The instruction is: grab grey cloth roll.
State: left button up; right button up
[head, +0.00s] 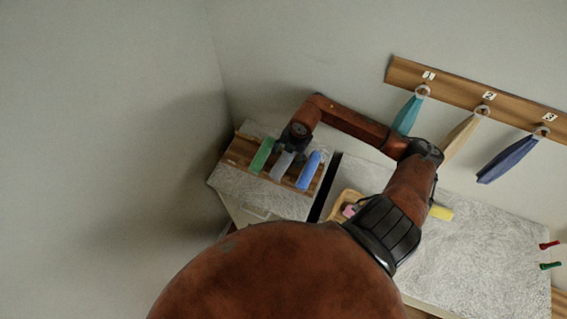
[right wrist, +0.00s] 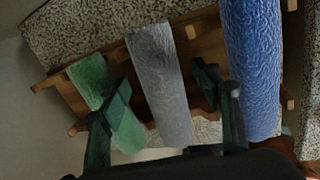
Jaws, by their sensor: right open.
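The grey cloth roll (head: 281,167) lies on a wooden rack between a green and a blue roll. In the right wrist view the grey roll (right wrist: 160,82) runs between the two dark fingers of my right gripper (right wrist: 165,105). The gripper is open, with one finger at the green roll's side and the other at the blue roll's side. In the head view my right gripper (head: 288,150) is over the upper end of the grey roll and hides part of it. Whether the fingers touch the roll cannot be told. My left gripper is not in view.
The green roll (right wrist: 105,95) is close to the left finger and the blue roll (right wrist: 252,70) stands close on the right. Wooden rack (head: 240,152) pegs lie around them. Three cloths, teal (head: 407,114), tan (head: 461,135) and navy (head: 506,159), hang from a wall board (head: 455,90).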

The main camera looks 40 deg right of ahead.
jog(key=shift+r, duration=0.1)
jog(key=shift+c, duration=0.5)
jog(key=c, duration=1.1)
jog(key=shift+c, duration=0.2)
jog(key=shift+r, duration=0.15)
